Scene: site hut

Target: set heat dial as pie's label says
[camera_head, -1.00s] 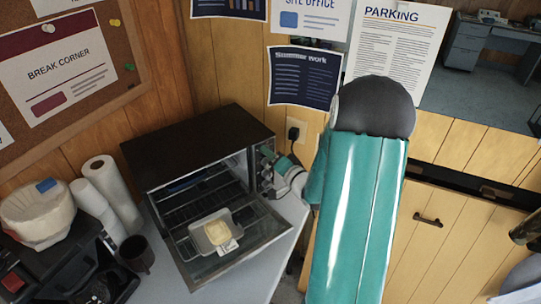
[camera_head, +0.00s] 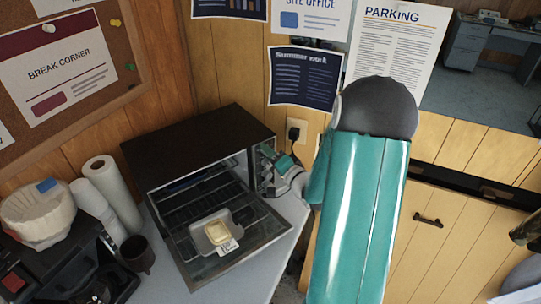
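A dark toaster oven (camera_head: 200,140) stands on the counter with its door (camera_head: 240,262) folded down. A pale pie (camera_head: 218,232) in a grey tray (camera_head: 200,246) sits at the oven's open front. A small white label (camera_head: 229,247) hangs at the pie's front; its print is too small to read. The oven's dials are on the panel at its right side, largely hidden by my gripper (camera_head: 268,160). My gripper is at the upper part of that panel, at a dial. Whether its fingers are closed on the dial I cannot tell.
A paper towel roll (camera_head: 112,190), a dark mug (camera_head: 137,253) and a black coffee maker (camera_head: 60,265) stand left of the oven. A wall socket (camera_head: 303,134) with a plug is behind my gripper. The lowered door takes up the counter's front.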

